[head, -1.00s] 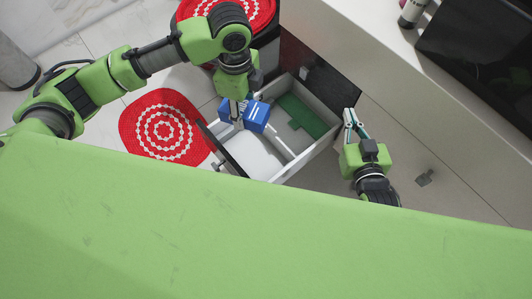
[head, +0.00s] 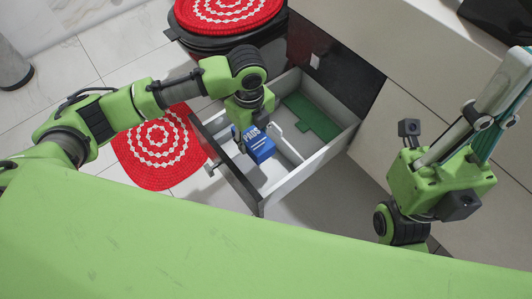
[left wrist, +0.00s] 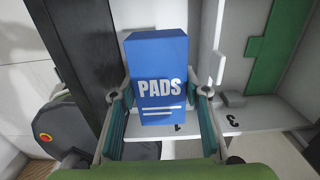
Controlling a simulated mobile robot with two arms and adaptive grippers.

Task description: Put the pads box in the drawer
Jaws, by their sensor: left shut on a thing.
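The blue pads box (head: 261,150), with white PADS lettering, is held in my left gripper (head: 248,140) over the left compartment of the open drawer (head: 312,165). In the left wrist view the box (left wrist: 158,75) sits between both fingers of the left gripper (left wrist: 160,100), lettering facing the camera. A number 1 shows on the drawer floor just by the box's lower end. I cannot tell whether the box touches the floor. My right gripper (head: 505,85) is raised at the right, near the camera; its fingertips run toward the picture edge, so its opening is unclear.
A green piece (head: 312,117) lies in the drawer's far right part, beyond a white divider (head: 286,145). A round red and white mat (head: 158,145) lies on the floor to the left. A dark stool with a red patterned top (head: 228,8) stands behind. Cabinet fronts line the right.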

